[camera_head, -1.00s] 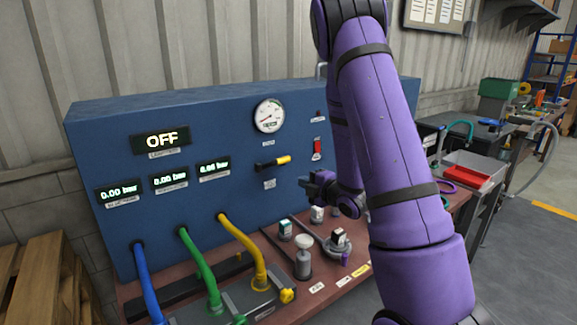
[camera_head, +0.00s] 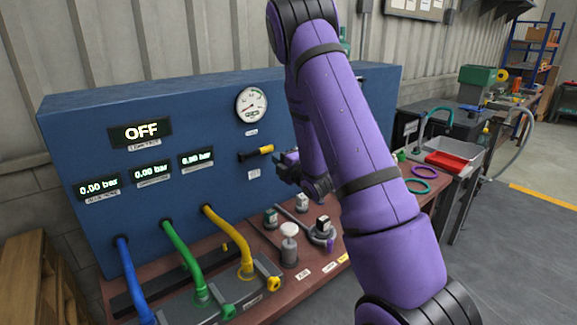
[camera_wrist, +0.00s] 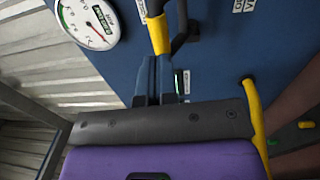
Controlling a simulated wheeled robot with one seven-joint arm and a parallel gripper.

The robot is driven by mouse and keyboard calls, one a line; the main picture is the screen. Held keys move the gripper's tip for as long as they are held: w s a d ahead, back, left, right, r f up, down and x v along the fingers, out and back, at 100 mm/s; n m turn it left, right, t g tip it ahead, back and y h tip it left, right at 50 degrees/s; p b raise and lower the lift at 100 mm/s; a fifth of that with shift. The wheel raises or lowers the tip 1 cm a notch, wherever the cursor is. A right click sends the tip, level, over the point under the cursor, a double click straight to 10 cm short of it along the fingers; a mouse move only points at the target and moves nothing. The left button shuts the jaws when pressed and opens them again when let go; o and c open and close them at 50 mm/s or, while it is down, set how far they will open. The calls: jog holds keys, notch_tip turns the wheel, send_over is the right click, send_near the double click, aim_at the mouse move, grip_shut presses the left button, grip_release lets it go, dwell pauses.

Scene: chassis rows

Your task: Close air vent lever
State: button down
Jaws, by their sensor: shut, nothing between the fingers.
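The air vent lever (camera_head: 256,153) is a black handle with a yellow end on the blue panel, below the round gauge. In the head view it lies roughly horizontal, with its yellow end to the right. My gripper (camera_head: 280,158) is just right of and slightly below that yellow end. In the wrist view the yellow part of the lever (camera_wrist: 158,34) is right in front of my gripper (camera_wrist: 155,62), whose fingers are together and empty. I cannot tell whether the fingertips touch the lever. My arm hides part of the panel right of the lever.
The blue panel (camera_head: 90,130) carries a round gauge (camera_head: 251,105) and lit displays reading OFF and 0.00 bar. Blue, green and yellow hoses (camera_head: 228,240) run down to the bench. Small fittings and a white-capped cylinder (camera_head: 289,245) stand below my gripper.

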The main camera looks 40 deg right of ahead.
aim_at(267, 150)
jog(key=shift+w+r, duration=0.15)
jog(key=shift+w, duration=1.75)
